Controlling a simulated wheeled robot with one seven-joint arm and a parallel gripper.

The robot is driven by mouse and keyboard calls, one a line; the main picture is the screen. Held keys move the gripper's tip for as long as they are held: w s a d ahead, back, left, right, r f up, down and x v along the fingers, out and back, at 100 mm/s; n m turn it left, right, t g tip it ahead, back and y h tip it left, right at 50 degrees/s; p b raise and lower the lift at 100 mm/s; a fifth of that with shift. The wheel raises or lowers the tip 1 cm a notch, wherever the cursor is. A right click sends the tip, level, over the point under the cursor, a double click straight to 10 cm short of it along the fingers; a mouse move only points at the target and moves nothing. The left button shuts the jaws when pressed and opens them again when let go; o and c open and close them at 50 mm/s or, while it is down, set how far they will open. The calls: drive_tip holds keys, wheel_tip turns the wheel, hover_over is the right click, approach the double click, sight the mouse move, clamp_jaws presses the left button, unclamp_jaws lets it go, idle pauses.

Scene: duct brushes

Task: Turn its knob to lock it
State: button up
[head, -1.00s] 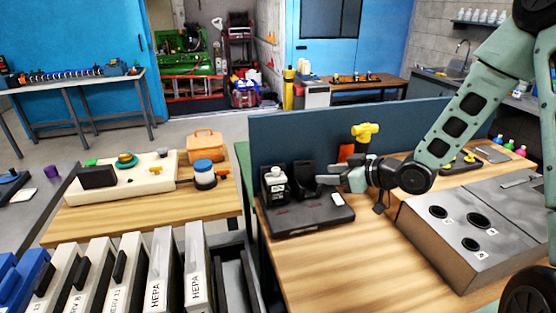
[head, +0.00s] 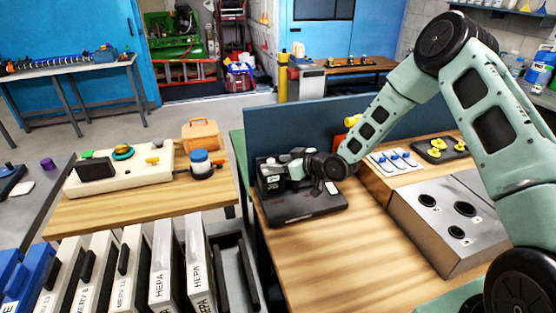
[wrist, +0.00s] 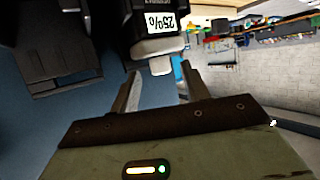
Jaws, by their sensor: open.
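A black dock (head: 300,207) stands on the wooden bench. A dark unit with a white label (head: 273,183) sits at its left end, partly behind my gripper (head: 289,166). In the wrist view the unit (wrist: 118,22) appears upside down, its label reading 25%. A small pale tab (wrist: 160,66) juts from the unit's end. My gripper (wrist: 161,76) is open, its two fingers spread either side of this tab; contact cannot be told. I cannot make out for sure which part is the knob.
A blue-grey partition (head: 300,125) runs close behind the dock. A grey box with round holes (head: 455,220) stands to the right, with a tray of yellow parts (head: 440,149) behind. The bench front (head: 335,255) is clear.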

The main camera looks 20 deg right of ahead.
drive_tip(key=shift+w+a+f, duration=0.3)
drive_tip(key=shift+w+a, duration=0.1)
drive_tip(key=shift+w, duration=0.1)
drive_tip(key=c, duration=1)
drive_tip(key=shift+f+m+h+b, duration=0.1)
drive_tip(key=shift+m+h+b, duration=0.2)
drive_tip(key=shift+s+a+m+t+h+b, duration=0.1)
drive_tip(key=shift+a+m+t+h+b, duration=0.25)
drive_tip(key=shift+m+h+b, duration=1.1)
drive_tip(key=shift+a+m+t+h+b, duration=0.2)
drive_tip(key=shift+a+m+h+b, duration=0.3)
drive_tip(key=shift+m+h, duration=2)
drive_tip(key=shift+s+a+m+t+h+b, duration=0.2)
drive_tip(key=shift+a+m+h+b, duration=0.45)
drive_tip(key=shift+m+h, duration=1.3)
drive_tip(key=shift+w+m+g+h, duration=0.25)
drive_tip(key=shift+m+g+h, duration=0.3)
drive_tip(key=shift+h, duration=0.75)
